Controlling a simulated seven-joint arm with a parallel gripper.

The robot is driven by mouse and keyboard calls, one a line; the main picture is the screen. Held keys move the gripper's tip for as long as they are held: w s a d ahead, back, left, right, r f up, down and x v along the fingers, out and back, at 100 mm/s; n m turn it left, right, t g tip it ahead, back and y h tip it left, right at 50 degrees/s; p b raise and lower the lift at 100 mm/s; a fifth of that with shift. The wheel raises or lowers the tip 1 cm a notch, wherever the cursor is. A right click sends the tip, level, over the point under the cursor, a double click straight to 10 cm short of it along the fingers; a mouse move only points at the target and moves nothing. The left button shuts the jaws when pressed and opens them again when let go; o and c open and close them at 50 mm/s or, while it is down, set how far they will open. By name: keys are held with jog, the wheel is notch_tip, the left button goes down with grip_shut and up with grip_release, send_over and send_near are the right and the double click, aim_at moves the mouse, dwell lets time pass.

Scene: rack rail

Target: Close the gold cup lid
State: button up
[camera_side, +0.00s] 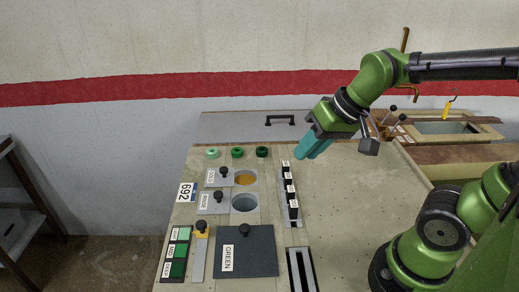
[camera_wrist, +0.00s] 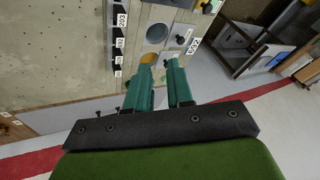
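The gold cup (camera_side: 245,178) is a round opening with a gold inside, set in the panel and uncovered in the side view. Its grey lid (camera_side: 211,178), labelled GOLD, lies to the left of the opening, with a black knob (camera_side: 224,172) on it. In the wrist view, part of the gold cup (camera_wrist: 149,57) shows behind my fingertips; its lid is mostly hidden there. My gripper (camera_side: 309,152) has teal fingers and is up to the right of the cup, above the panel. In the wrist view, my gripper (camera_wrist: 160,62) has its fingers apart with nothing between them.
A similar lid (camera_side: 209,203) and grey cup (camera_side: 244,203) sit just below. A labelled black switch row (camera_side: 290,192) stands right of the cups. Green knobs (camera_side: 237,153) line the top. A dark GREEN cover (camera_side: 255,255) lies in front. The panel's right side is bare.

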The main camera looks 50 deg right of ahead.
jog(key=shift+n+g, duration=0.8)
jog(key=shift+g, duration=0.1)
jog(key=w+f, duration=0.1)
jog(key=w, duration=0.3)
jog(key=w+f, duration=0.1)
jog(key=w, duration=0.4)
jog(key=w+f, duration=0.1)
jog(key=w, duration=0.3)
jog(key=shift+w+d, duration=0.1)
jog(key=shift+w, duration=0.25)
grip_shut()
jog(key=n, duration=0.6)
send_over(220, 175)
jog(key=w, duration=0.1)
notch_tip(220, 175, down, 7)
jog(key=shift+h, duration=0.4)
jog(key=x, duration=0.9)
jog(key=shift+s+f, duration=0.15)
jog(key=shift+s, duration=0.05)
jog(key=shift+s+d+f, duration=0.15)
jog(key=shift+s+d, duration=0.1)
jog(key=shift+s, duration=0.55)
jog(key=shift+s+d+f, duration=0.1)
jog(key=shift+s+d, duration=0.15)
jog(key=shift+s, duration=0.55)
